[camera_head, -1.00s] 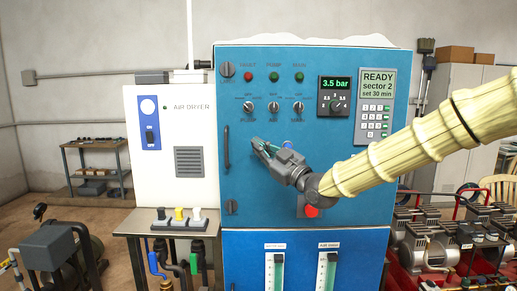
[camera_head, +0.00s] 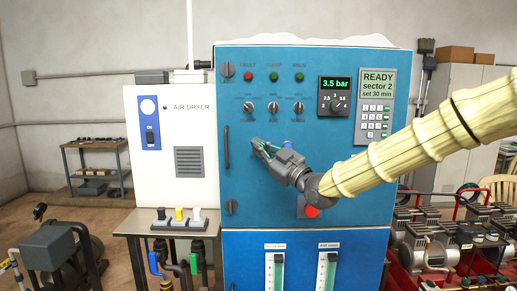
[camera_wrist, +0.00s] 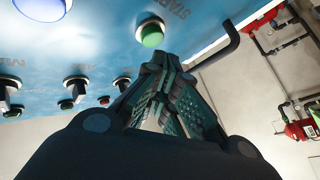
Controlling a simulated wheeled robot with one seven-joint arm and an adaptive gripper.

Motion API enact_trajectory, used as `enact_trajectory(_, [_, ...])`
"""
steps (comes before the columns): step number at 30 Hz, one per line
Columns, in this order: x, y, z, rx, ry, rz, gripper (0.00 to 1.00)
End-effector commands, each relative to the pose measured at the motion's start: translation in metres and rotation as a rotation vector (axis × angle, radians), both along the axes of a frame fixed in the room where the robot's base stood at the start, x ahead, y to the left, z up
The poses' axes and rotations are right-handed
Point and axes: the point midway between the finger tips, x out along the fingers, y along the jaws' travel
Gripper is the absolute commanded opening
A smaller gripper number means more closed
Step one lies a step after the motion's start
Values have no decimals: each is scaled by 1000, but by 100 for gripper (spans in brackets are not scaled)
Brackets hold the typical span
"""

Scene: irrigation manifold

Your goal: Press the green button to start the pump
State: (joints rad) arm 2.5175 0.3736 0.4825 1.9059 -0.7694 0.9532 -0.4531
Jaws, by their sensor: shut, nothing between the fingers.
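The green button (camera_wrist: 150,34), with a white ring and lettering that seems to read START, shows at the top of the wrist view on the blue panel (camera_head: 250,190). My gripper (camera_wrist: 158,62) is shut and empty, its fingertips just short of the button in that view; I cannot tell whether they touch it. In the head view my gripper (camera_head: 258,145) is in front of the left middle of the panel, and the green button is hidden behind it.
A blue button (camera_wrist: 40,8) is beside the green one. Three switches (camera_head: 273,107) and lamps (camera_head: 273,76) are above. A door handle (camera_head: 226,147) stands out left of my gripper. A red button (camera_head: 312,211) is below my wrist. A keypad (camera_head: 375,121) is at right.

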Motion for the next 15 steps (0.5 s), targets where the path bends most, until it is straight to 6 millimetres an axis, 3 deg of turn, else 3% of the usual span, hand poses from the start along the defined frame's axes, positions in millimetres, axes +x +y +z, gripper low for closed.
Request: enact_trajectory(15, [6,0,-1,-1,-1,0,0])
